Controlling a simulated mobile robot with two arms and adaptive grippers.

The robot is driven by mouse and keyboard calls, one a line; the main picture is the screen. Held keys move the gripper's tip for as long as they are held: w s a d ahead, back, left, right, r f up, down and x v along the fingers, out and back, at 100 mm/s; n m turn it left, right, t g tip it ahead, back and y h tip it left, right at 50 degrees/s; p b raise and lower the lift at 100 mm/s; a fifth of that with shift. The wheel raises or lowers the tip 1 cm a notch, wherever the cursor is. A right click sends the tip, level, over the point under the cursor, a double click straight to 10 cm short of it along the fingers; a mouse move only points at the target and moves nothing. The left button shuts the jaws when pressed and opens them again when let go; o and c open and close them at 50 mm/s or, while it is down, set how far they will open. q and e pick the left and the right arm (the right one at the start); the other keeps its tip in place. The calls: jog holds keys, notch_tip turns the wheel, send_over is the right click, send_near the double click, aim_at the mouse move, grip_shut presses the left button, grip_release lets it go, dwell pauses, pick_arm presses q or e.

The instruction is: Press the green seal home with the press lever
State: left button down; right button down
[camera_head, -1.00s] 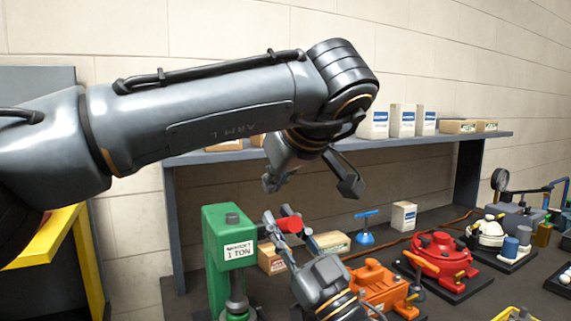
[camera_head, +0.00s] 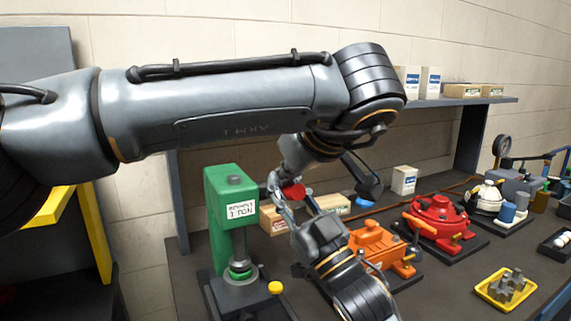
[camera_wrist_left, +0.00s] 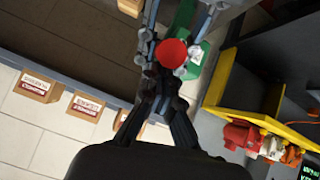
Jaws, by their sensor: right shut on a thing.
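The green press (camera_head: 218,215), labelled 1 TON, stands at the bench's left. Its metal ram (camera_head: 239,243) points down at the green seal (camera_head: 240,271), a ring on the base directly below. The press lever's red knob (camera_head: 293,190) sticks out right of the press head and also shows in the left wrist view (camera_wrist_left: 172,53). My right gripper (camera_head: 291,200) is shut on the press lever at the knob; its fingers hide the lever's shaft. My left gripper (camera_head: 322,190) is open and empty, fingers spread close above and around my right gripper's tips; contact cannot be told.
Behind are cardboard boxes (camera_head: 335,205) and a shelf (camera_head: 465,101). An orange unit (camera_head: 375,245) and a red unit (camera_head: 438,217) stand to the right. A yellow tray (camera_head: 480,291) holds grey parts. A yellow frame (camera_head: 92,240) is at left.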

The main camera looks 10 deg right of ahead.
pick_arm(q)
jog(key=shift+d+f, duration=0.2)
pick_arm(e)
jog(key=c, duration=1.1)
grip_release()
jog(key=shift+d+r, duration=0.15)
jog(key=shift+r, duration=0.05)
pick_arm(q)
jog(key=shift+r, duration=0.1)
pick_arm(e)
jog(key=shift+s+f, duration=0.1)
jog(key=shift+f, duration=0.1)
